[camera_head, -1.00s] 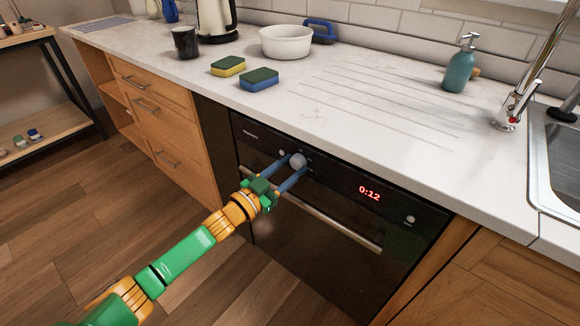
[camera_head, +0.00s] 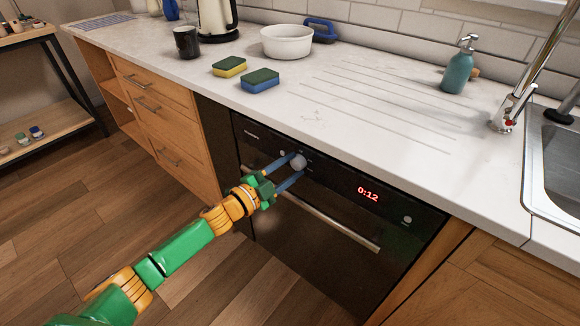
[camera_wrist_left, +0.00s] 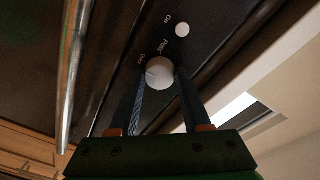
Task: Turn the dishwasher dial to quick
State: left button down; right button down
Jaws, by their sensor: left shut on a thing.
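The dishwasher (camera_head: 320,232) has a black front with a control panel at its top, under the counter edge. Its round pale dial (camera_head: 298,161) is on the panel, left of the red display (camera_head: 368,194) reading 0:12. My left gripper (camera_head: 291,168) is shut on the dial, with one blue finger on each side. A white "On" button (camera_wrist_left: 182,30) is close by. My right gripper is not in view.
The metal handle bar (camera_head: 335,222) runs across the door just below the panel. Two sponges (camera_head: 260,81), a white bowl (camera_head: 287,41) and a dark mug (camera_head: 187,42) stand on the counter above. The floor in front is clear.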

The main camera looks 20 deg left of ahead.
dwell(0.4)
pick_arm(q)
jog(key=shift+c, duration=1.8)
grip_release()
jog(key=v, duration=0.7)
